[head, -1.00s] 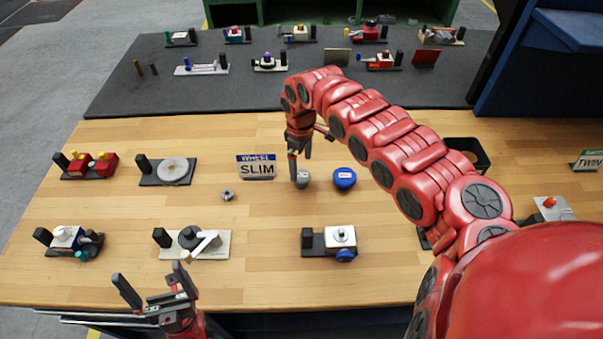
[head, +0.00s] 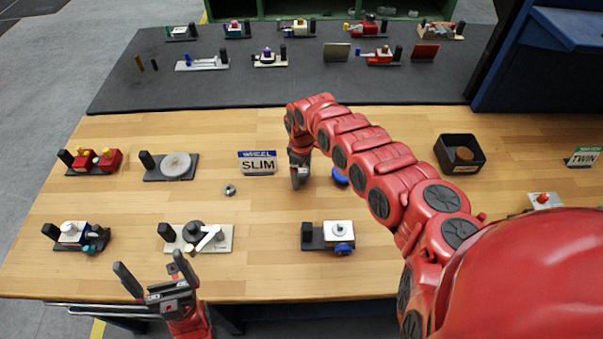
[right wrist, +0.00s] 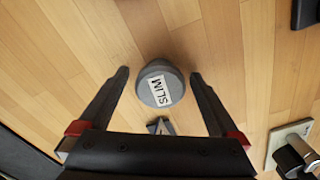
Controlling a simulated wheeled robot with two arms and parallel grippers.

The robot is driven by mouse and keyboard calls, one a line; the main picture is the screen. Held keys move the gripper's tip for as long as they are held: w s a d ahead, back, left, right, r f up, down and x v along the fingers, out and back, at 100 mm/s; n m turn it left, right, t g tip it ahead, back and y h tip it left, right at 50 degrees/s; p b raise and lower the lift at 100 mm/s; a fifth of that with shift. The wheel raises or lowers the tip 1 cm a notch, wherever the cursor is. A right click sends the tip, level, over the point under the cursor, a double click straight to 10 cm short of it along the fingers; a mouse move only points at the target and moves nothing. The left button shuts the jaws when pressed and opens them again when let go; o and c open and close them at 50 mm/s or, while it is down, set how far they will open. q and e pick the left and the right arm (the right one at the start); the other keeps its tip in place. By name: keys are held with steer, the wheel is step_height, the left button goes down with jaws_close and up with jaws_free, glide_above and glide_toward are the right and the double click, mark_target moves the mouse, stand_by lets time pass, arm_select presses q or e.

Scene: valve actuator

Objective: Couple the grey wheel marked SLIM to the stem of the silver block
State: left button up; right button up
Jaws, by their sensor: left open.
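The grey wheel marked SLIM (right wrist: 160,88) stands on the wooden table, its label facing up in the right wrist view. My right gripper (right wrist: 160,74) is open, one finger on each side of the wheel, with gaps showing. In the head view my right gripper (head: 299,182) points down over the wheel and largely hides it. A pale silver block (head: 339,230) with a short grey stem on top sits on a dark base towards the table's front. My left gripper (head: 150,261) is open and empty at the front left, near the table edge.
A WHEEL SLIM sign (head: 258,163) stands left of my right gripper. A blue wheel (head: 340,177) is partly hidden behind my right arm. A small metal nut (head: 230,190), a lever fixture (head: 205,238) and a black tray (head: 443,157) are around. Bare wood lies between sign and silver block.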

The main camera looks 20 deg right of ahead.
steer(key=c, duration=1.3)
steer(key=shift+r, duration=0.1)
steer(key=shift+c, duration=0.2)
